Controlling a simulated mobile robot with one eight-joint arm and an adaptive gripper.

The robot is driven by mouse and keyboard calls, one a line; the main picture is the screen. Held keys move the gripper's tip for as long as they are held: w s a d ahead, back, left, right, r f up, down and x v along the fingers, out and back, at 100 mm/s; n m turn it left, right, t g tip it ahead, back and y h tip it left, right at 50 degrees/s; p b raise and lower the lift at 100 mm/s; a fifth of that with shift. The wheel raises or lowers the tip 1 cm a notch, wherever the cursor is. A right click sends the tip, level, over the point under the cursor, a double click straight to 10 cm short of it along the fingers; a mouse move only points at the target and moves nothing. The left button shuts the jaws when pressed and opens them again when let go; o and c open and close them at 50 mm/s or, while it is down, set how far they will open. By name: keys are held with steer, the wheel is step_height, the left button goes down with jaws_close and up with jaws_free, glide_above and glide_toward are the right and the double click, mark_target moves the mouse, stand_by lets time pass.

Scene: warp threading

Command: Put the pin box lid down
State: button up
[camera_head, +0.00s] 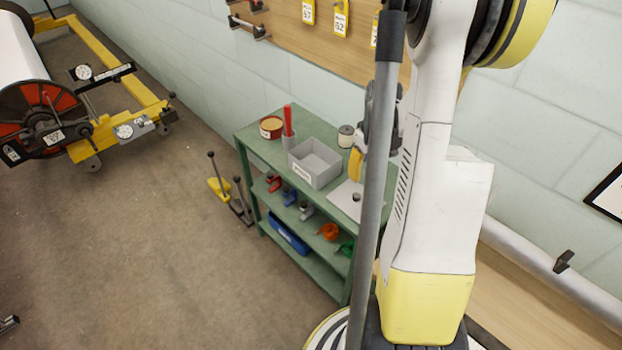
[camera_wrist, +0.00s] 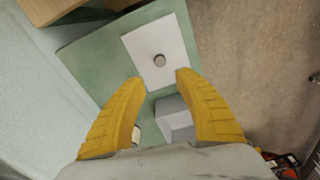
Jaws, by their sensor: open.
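The pin box lid (camera_head: 346,207) is a flat, pale square plate with a small dark knob. It lies on the near end of the green table top (camera_head: 252,138), beside the open grey pin box (camera_head: 329,178). In the wrist view the lid (camera_wrist: 140,43) lies flat beyond my fingertips, its round knob in the middle. My gripper (camera_wrist: 158,76) has its yellow fingers spread apart with nothing between them. One wall of the pin box (camera_wrist: 173,108) shows between the fingers. In the head view my arm hides most of the gripper.
Lower shelves hold coloured tools and a blue case (camera_head: 289,238).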

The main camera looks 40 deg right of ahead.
steer(key=w+a+r+t+h, duration=0.15)
steer(key=w+a+r, duration=0.25)
steer(key=a+r, duration=0.9)
steer(key=s+a+r+t, duration=0.2)
steer(key=s+a+r, duration=0.1)
steer(key=a, duration=0.7)
steer(key=s+a+r+n+t+y, duration=0.1)
steer(key=s+a+r+t, duration=0.1)
steer(key=a, duration=0.8)
steer(key=shift+s+a+r+t, duration=0.2)
steer(key=shift+s+r+t, duration=0.25)
steer(key=shift+s, duration=0.5)
steer(key=shift+y, duration=0.25)
